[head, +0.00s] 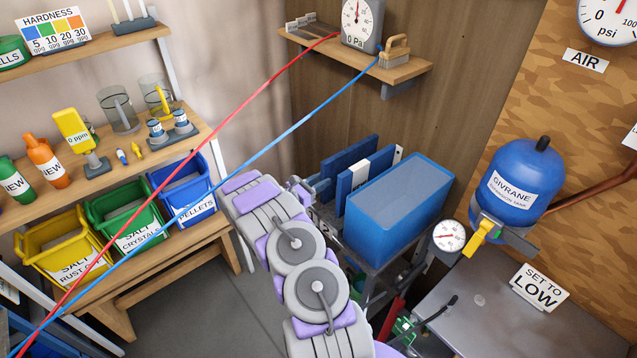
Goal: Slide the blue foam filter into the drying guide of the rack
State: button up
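My gripper (301,190) is at the end of my grey and lilac arm, at the left side of a dark metal rack (372,259). Flat blue panels stand upright on the rack: one at the back (349,156), one with a white band in front of it (346,187), and a low blue piece (322,189) right beside my gripper. I cannot tell which is the foam filter, or whether my gripper touches the low piece. The finger gap is too small to read. The drying guide is not clearly visible. A large translucent blue box (398,215) fills the rack's right part.
Red (230,118) and blue (240,156) hoses cross in front of the view. A shelf (405,73) with a gauge is above the rack. A blue tank (522,180) and grey cabinet (480,315) stand right. A bench (150,272) with bins is left; floor between is clear.

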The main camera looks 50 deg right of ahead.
jog(key=o, duration=0.4)
jog(key=shift+a, duration=0.1)
jog(key=p+v, duration=0.4)
jog(key=v, duration=1.3)
jog(key=shift+w, duration=0.2)
